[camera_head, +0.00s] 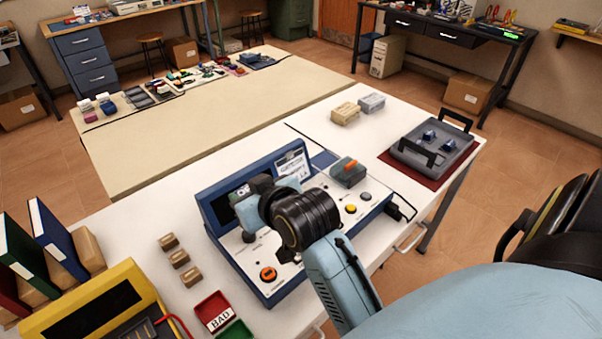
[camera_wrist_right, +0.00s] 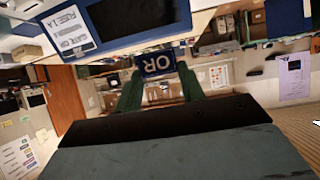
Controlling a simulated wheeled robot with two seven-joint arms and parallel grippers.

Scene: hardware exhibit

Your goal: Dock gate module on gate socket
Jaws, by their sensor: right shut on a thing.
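My right gripper (camera_head: 243,193) reaches in from the right over the blue test console (camera_head: 210,212), near its upright back panel. It is shut on the gate module (camera_wrist_right: 157,63), a small dark blue block marked OR. The green fingers (camera_wrist_right: 157,76) hold it on both sides in the right wrist view. My wrist and hand hide most of the module in the head view. I cannot make out the gate socket; my arm covers the middle of the console. My left gripper is not in view.
A white label card (camera_head: 293,167) stands on the console's back panel. Several tan blocks (camera_head: 179,259), a red BAD tray (camera_head: 214,313) and a yellow case (camera_head: 62,307) lie left. A grey tray (camera_head: 451,152) with handles lies right.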

